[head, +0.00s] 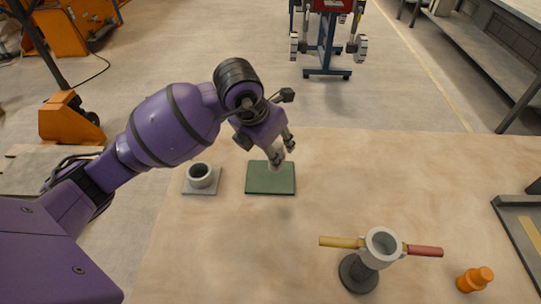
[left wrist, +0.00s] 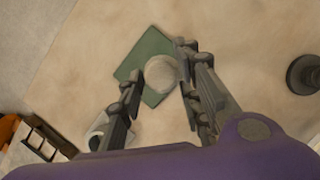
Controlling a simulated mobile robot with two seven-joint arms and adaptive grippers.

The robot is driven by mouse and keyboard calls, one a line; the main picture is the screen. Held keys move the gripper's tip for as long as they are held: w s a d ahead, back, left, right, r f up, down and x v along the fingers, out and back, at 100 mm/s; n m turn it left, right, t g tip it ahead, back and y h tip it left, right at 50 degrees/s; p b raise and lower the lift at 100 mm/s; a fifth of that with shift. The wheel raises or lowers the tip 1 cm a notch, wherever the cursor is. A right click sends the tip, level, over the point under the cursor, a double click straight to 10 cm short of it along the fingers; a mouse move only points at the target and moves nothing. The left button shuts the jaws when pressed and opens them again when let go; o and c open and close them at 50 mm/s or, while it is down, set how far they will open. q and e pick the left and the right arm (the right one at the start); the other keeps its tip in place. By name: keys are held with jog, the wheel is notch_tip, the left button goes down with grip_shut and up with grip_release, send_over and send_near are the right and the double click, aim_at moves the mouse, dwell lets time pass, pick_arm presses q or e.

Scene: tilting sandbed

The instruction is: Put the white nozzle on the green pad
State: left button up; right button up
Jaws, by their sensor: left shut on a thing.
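The white nozzle (left wrist: 160,72) is a pale round shape in the left wrist view, between the fingers of my left gripper (left wrist: 161,85). In the head view my left gripper (head: 280,158) is shut on the nozzle, whose pale side shows small between the fingertips. The green pad (head: 270,181) lies flat on the table, below and just in front of the fingertips; it also shows behind the nozzle in the left wrist view (left wrist: 147,46). I cannot tell whether the nozzle touches the pad. My right gripper is not in view.
A grey ring on a grey square plate (head: 202,176) is left of the pad. A stand with a grey cup (head: 382,245) and yellow and red handles is at front right. The table right of the pad is clear.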

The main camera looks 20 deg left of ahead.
pick_arm(q)
jog(key=f, duration=0.2)
jog(key=w+a+f, duration=0.1)
jog(key=f, duration=0.1)
jog(key=a+f, duration=0.1)
jog(key=f, duration=0.1)
jog(key=shift+w+a+f, duration=0.15)
jog(key=shift+w+f, duration=0.1)
jog(key=shift+w, duration=0.15)
jog(key=o, duration=1.1)
jog(key=shift+f, duration=0.1)
jog(key=shift+o, duration=0.2)
jog(key=shift+r, duration=0.3)
jog(key=v, duration=1.1)
jog(key=shift+s+r, duration=0.3)
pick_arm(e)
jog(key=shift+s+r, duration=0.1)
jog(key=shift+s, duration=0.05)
